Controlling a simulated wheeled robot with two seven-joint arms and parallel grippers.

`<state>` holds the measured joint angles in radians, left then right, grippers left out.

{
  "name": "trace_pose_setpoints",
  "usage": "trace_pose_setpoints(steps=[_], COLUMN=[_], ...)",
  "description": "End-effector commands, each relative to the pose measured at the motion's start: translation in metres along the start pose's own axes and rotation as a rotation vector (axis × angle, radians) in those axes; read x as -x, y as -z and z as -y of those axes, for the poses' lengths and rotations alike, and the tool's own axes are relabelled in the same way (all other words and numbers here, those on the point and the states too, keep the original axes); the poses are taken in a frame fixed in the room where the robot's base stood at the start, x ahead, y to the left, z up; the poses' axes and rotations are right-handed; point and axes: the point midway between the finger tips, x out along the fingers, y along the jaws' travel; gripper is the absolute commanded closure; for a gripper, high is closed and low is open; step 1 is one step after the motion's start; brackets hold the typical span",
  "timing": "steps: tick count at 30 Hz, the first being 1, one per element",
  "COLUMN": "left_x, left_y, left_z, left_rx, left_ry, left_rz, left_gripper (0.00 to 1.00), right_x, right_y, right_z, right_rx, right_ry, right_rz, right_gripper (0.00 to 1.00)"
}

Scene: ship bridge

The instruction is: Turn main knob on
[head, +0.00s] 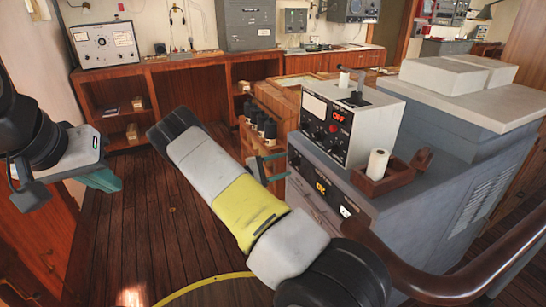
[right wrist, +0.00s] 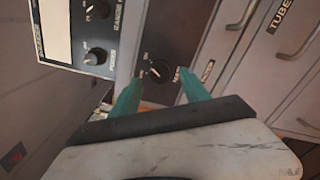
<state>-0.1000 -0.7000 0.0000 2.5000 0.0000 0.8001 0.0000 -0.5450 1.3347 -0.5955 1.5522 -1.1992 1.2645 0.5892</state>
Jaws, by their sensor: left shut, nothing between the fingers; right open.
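A round black knob (right wrist: 159,71) with a pointer mark sits on a dark panel (right wrist: 165,50) in the right wrist view. Small labels beside it are too blurred to read, so I cannot tell its setting. My right gripper (right wrist: 159,86) is open, with one teal finger on each side of the knob in this view. I cannot tell whether the fingers touch it. In the head view my right gripper (head: 270,163) is at the front face of the grey console (head: 420,215). My left gripper (head: 104,180) is shut and empty at the far left, away from the console.
A white and black instrument box (head: 340,120) stands on the console, with a wooden tray (head: 385,178) holding a white roll beside it. A brown handrail (head: 455,275) curves along the front right. Several dark bottles (head: 262,125) stand behind my right gripper. Wooden floor is clear at left.

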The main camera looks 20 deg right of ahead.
Motion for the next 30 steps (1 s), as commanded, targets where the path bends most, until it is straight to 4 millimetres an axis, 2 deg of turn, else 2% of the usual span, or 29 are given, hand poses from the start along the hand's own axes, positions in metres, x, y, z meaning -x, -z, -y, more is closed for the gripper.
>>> trace_pose_setpoints(steps=[1,6,11,23,26,30], left_x=[0.0,0.0,0.0,0.0,0.0,0.0], left_y=[0.0,0.0,0.0,0.0,0.0,0.0], left_z=[0.0,0.0,0.0,0.0,0.0,0.0], left_rx=[0.0,0.0,0.0,0.0,0.0,0.0], left_ry=[0.0,0.0,0.0,0.0,0.0,0.0], left_rz=[0.0,0.0,0.0,0.0,0.0,0.0], left_gripper=[1.0,1.0,1.0,1.0,1.0,1.0], right_x=[0.011,0.037,0.049,0.049,0.043,0.035], right_y=[0.001,0.001,0.0,-0.003,-0.016,-0.047], right_z=[-0.001,0.0,0.0,-0.002,-0.004,-0.008], right_rx=[-0.001,-0.001,0.0,-0.005,-0.019,-0.054], right_ry=[-0.002,-0.001,-0.001,0.021,0.098,0.296], right_rz=[-0.003,-0.002,-0.001,0.003,0.013,0.027], right_gripper=[0.46,0.46,0.46,0.46,0.46,0.46])
